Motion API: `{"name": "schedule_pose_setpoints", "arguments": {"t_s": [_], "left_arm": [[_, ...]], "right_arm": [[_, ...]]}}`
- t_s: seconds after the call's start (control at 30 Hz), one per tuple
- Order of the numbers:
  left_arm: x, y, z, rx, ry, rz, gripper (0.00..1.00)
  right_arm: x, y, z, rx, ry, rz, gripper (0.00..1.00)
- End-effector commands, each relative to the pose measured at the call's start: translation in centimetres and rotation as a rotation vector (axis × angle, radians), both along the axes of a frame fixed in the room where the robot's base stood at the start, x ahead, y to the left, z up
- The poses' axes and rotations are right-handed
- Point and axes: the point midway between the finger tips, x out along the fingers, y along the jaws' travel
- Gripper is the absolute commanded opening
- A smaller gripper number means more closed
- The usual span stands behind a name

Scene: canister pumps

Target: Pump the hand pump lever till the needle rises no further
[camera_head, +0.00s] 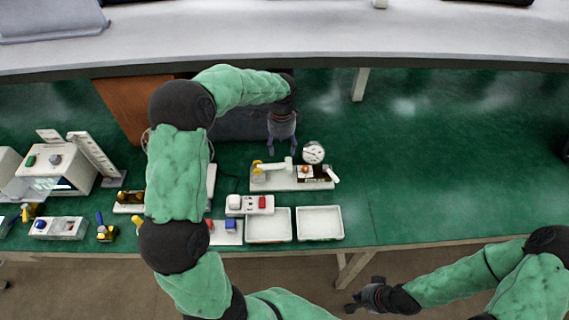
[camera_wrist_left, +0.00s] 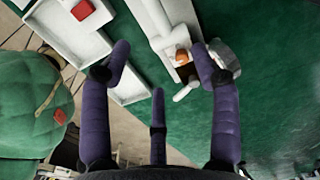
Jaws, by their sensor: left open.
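The hand pump has a white base (camera_head: 285,184) on the green bench. A white bar (camera_head: 274,167) lies along its top, with a yellow part (camera_head: 257,168) at the left end. A round white gauge (camera_head: 313,152) stands behind it; its needle is too small to read. An orange knob (camera_head: 305,169) and a tilted white handle (camera_head: 333,175) are at the right end; I cannot tell which piece is the lever. My left gripper (camera_head: 283,149) is open and empty behind the pump, apart from it. In the left wrist view, the orange knob (camera_wrist_left: 182,57) shows between the spread fingers. My right gripper (camera_head: 362,292) looks open and empty, in front of the bench.
Two empty white trays (camera_head: 320,237) sit at the bench's front edge. Other devices (camera_head: 60,165) crowd the left. The bench right of the pump is clear. A grey raised shelf (camera_head: 300,38) runs behind.

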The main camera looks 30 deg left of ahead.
Motion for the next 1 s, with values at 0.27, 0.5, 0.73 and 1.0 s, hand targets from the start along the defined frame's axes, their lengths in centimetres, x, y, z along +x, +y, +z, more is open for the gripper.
{"name": "schedule_pose_setpoints", "arguments": {"t_s": [0.27, 0.5, 0.73, 1.0], "left_arm": [[-0.1, -0.1, -4.6, -0.001, 0.005, 0.0, 0.62], [-0.1, 0.0, -8.4, -0.001, 0.004, 0.0, 0.62], [-0.1, 0.0, -10.1, -0.001, 0.002, 0.0, 0.62], [-0.1, -0.1, -10.3, -0.002, 0.001, 0.001, 0.62]], "right_arm": [[0.0, 0.0, -1.0, 0.0, 0.0, 0.0, 0.0], [0.0, 0.0, -1.9, 0.0, 0.0, 0.0, 0.0], [0.0, 0.0, -2.2, 0.0, 0.0, 0.0, 0.0], [0.0, 0.0, -2.2, 0.0, 0.0, 0.0, 0.0]]}}
